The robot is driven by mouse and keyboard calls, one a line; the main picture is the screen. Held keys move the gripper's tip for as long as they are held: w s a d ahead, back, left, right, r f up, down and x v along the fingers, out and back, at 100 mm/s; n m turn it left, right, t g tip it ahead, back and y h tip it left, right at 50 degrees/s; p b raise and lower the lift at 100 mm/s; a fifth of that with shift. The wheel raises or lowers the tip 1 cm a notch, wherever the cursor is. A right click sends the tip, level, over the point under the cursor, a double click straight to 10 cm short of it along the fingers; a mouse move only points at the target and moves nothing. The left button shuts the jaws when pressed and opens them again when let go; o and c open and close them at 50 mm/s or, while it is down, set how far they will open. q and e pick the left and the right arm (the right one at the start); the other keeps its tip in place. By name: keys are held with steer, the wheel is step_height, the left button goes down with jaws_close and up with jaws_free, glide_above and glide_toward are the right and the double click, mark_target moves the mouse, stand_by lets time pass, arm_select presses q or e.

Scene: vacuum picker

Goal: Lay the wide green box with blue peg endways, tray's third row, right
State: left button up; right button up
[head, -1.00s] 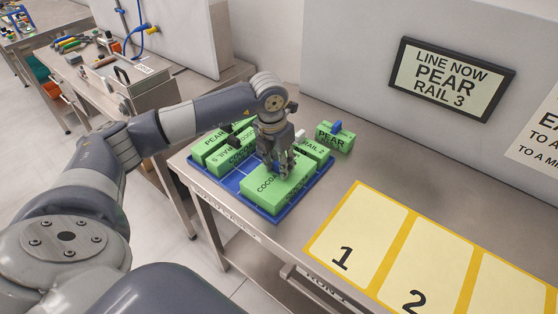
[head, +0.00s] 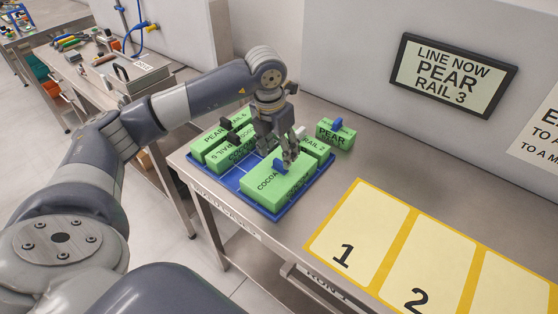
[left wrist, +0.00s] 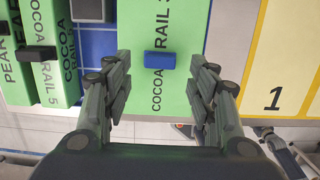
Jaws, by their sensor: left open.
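The wide green box (head: 258,190), marked COCOA RAIL 5, lies in the near right part of the blue tray (head: 229,183). Its blue peg (left wrist: 160,61) is on its top face, and the box (left wrist: 168,25) fills the middle of the left wrist view. My left gripper (head: 287,160) is over the box. In the left wrist view its open fingers (left wrist: 161,75) stand apart on either side of the peg, with gaps to it. I cannot tell its exact height over the box.
Green boxes with dark pegs (head: 210,140) fill the tray's left side. Another green box (head: 315,148) is at its back right. A smaller PEAR box (head: 334,137) with a blue peg stands outside. The yellow-framed numbered mat (head: 357,225) is empty. A sign (head: 452,78) reads PEAR RAIL 3.

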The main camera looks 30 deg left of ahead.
arm_select(q)
step_height(320, 180, up, 8)
steer(key=s+b, duration=0.1)
steer(key=shift+f, duration=0.15)
steer(key=shift+s+f, duration=0.1)
steer(key=shift+s, duration=0.05)
stand_by(0.4)
